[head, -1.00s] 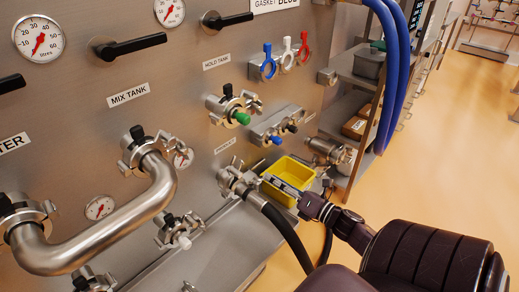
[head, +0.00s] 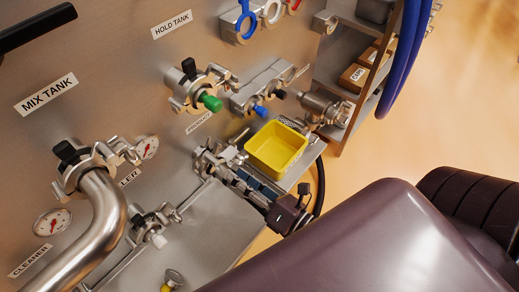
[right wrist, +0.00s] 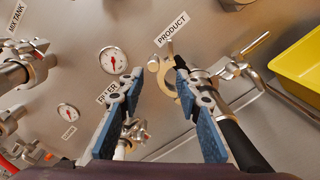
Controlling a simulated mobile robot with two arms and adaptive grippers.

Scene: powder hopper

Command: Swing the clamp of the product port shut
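The product port (head: 207,162) is on the steel panel below its PRODUCT label (head: 198,123). The right wrist view shows its clamp (right wrist: 168,82) as a curved metal jaw standing open beside the hose end (right wrist: 203,84). A black hose (right wrist: 236,143) runs from that end. My right gripper (right wrist: 158,90) is open, its blue-padded fingers pointing at the panel. The clamp jaw shows between the fingertips, and I cannot tell whether either finger touches it. In the head view the right gripper (head: 240,178) partly hides the port. My left gripper is not in view.
A yellow bin (head: 276,148) stands just right of the port. The green-capped hold tank port (head: 190,88) is above it. A bent steel pipe (head: 108,220) juts out at left. A steel ledge (head: 215,232) lies below. Shelves (head: 345,70) stand at right.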

